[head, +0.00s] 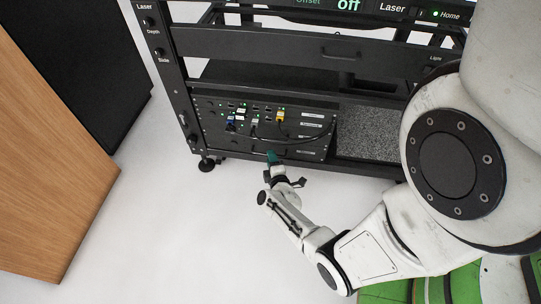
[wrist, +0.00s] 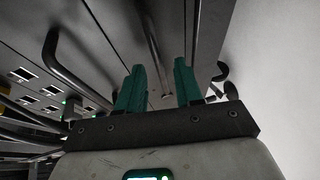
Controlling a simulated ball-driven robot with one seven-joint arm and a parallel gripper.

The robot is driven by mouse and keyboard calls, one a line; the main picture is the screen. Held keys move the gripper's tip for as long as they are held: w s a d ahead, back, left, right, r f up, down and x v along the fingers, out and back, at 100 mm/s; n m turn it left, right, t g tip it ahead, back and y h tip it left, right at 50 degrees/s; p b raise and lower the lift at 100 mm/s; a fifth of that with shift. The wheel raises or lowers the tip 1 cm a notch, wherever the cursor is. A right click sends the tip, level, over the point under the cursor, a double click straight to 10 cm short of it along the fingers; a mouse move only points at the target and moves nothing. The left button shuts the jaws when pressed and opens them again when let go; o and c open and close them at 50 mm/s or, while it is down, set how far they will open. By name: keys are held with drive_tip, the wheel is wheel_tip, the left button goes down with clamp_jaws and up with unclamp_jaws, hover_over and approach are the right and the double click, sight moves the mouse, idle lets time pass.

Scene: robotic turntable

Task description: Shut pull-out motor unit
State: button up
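A black unit with a front panel of ports, labels and plugged cables (head: 222,112), which I take for the pull-out motor unit, sits low in the black rack. How far it stands out is hard to tell. My gripper (head: 271,157) is at the lower edge of this panel. In the wrist view the two teal fingers of my gripper (wrist: 160,75) are apart, pointing at the dark panel (wrist: 110,28). A thin dark bar handle (wrist: 153,42) shows between the fingers. I cannot tell whether they touch it. A second bar handle (wrist: 70,70) is to the left.
Above the unit is a black drawer front with a small handle (head: 340,53). A grey speckled surface (head: 369,132) lies right of the unit. A wooden panel (head: 45,150) stands at the left. The white floor (head: 170,220) in front is clear.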

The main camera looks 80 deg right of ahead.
drive_tip(key=p+v, duration=0.3)
drive_tip(key=v, duration=0.6)
idle(0.4)
